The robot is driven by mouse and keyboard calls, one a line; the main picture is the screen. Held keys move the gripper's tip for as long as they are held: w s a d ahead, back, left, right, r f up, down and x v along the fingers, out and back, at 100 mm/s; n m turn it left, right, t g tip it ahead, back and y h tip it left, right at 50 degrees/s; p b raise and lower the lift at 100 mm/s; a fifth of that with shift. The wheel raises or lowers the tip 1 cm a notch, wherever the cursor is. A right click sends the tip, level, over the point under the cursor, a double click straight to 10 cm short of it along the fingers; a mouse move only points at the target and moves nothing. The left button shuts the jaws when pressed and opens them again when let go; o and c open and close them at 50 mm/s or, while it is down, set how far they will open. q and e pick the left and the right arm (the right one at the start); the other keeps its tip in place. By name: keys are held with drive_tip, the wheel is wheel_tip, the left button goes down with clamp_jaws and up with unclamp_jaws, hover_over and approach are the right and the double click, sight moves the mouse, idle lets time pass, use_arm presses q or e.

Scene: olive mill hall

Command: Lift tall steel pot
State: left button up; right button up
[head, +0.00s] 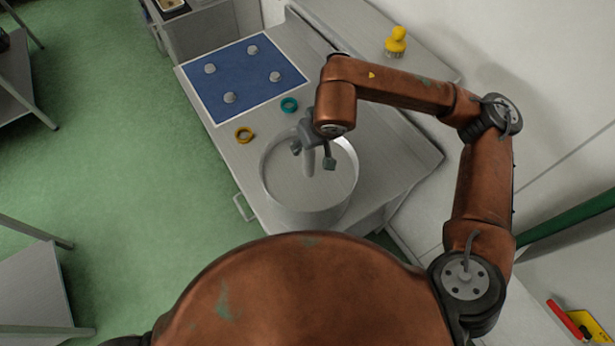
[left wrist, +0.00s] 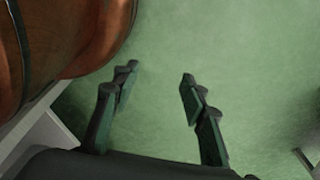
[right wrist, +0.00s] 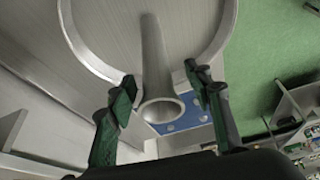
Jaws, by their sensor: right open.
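The steel pot (head: 306,214) is a wide, round, open vessel on the metal bench. Its curved rim (right wrist: 84,52) fills much of the right wrist view. A hollow grey tube (right wrist: 153,65) rises from inside it, open end towards the camera. My right gripper (head: 313,156) is open above the pot's interior, and its fingers (right wrist: 160,86) are on either side of the tube's open end, with gaps showing. Whether a finger touches it elsewhere is hidden. My left gripper (left wrist: 155,85) is open and empty above the green floor, outside the head view.
A blue panel (head: 222,77) with several grey knobs lies behind the pot. A yellow brush (head: 396,42) stands on the ledge at the back right.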

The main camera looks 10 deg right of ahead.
drive_tip(key=f, duration=0.1)
drive_tip(key=p, duration=0.3)
hover_over(309, 170)
drive_tip(key=w, duration=0.2)
wheel_tip(309, 170, down, 5)
drive_tip(key=shift+w+a+f, duration=0.2)
drive_tip(key=shift+f, duration=0.4)
clamp_jaws()
use_arm(q)
wheel_tip(309, 170, up, 3)
drive_tip(key=shift+s+f, duration=0.15)
use_arm(e)
drive_tip(key=shift+r, duration=0.15)
